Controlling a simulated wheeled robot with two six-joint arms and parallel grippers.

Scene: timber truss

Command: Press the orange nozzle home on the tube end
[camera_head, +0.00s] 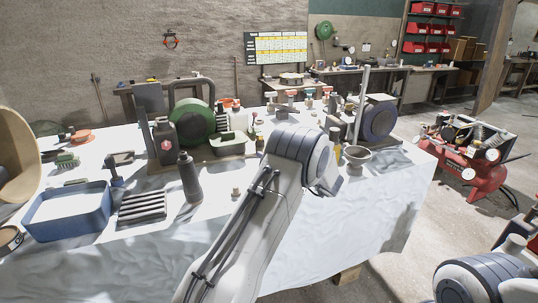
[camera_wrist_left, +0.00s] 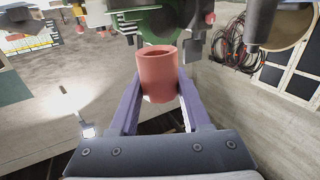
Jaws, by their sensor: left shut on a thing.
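My left gripper (camera_wrist_left: 158,92) is shut on a reddish-orange hollow cylinder, the nozzle (camera_wrist_left: 158,68), in the left wrist view. The nozzle sits between the two purple-grey fingers, with its open round end showing at the top. In the head view my left wrist (camera_head: 300,152) is over the front of the table, and it hides the jaws and the nozzle. I cannot pick out the tube end for certain. A dark grey cylinder (camera_wrist_left: 262,24) hangs into the top of the left wrist view, apart from the nozzle. My right gripper is not in view.
The white-covered table (camera_head: 285,228) holds a blue tray (camera_head: 68,228), a dark bottle (camera_head: 190,182), a ribbed black block (camera_head: 143,206), a green-wheeled machine (camera_head: 192,122) and a grey bowl (camera_head: 357,160). A red compressor (camera_head: 482,178) stands right of the table.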

